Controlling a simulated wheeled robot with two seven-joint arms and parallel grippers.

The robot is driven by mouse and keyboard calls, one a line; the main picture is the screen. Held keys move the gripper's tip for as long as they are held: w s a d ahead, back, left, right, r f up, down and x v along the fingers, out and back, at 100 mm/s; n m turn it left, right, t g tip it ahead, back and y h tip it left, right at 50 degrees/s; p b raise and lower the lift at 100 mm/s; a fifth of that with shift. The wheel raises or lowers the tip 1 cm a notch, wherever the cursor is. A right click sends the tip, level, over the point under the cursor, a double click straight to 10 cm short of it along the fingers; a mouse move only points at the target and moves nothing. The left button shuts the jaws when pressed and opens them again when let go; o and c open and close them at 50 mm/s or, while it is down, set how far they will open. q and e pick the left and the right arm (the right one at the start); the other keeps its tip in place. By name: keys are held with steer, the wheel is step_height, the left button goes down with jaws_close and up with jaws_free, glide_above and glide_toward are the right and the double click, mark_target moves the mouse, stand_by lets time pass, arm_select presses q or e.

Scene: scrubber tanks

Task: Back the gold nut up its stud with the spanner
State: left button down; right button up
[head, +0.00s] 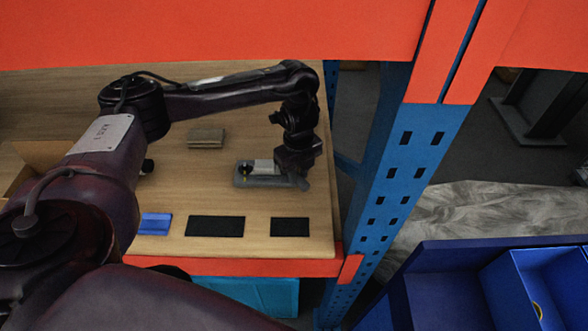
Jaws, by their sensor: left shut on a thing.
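My left gripper (300,181) is low over the right part of the wooden shelf, pointing down, and shut. The thing in its jaws is mostly hidden by the gripper; I take it to be the spanner, though its shape is not clear. Just left of the gripper is a low grey fixture (241,183) with a pale block on it. A small dark upright part stands at its left end, with a tiny gold spot, likely the gold nut (246,178), too small to read. Whether the spanner touches the nut cannot be told. My right gripper is not in view.
Two black mats (215,226) and a blue block (155,223) lie along the shelf's front. A grey-brown block (206,138) lies farther back. A blue rack post (395,170) stands right of the shelf; an orange beam (220,30) crosses above. Blue bins (520,290) are at lower right.

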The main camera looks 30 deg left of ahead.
arm_select(q)
steer(key=shift+w+d+r+n+p, duration=0.1)
steer(key=shift+w+n+p, duration=0.25)
steer(key=shift+n, duration=0.25)
steer(key=shift+w+d+r+n+p, duration=0.1)
steer(key=shift+w+n+p, duration=0.25)
steer(key=shift+n, duration=0.25)
steer(key=shift+f, duration=0.15)
steer(key=shift+s+a+m, duration=0.15)
steer(key=shift+s+m, duration=0.3)
steer(key=shift+m, duration=0.35)
steer(key=shift+r+p, duration=0.75)
steer(key=shift+r, duration=0.1)
steer(key=shift+r, duration=0.8)
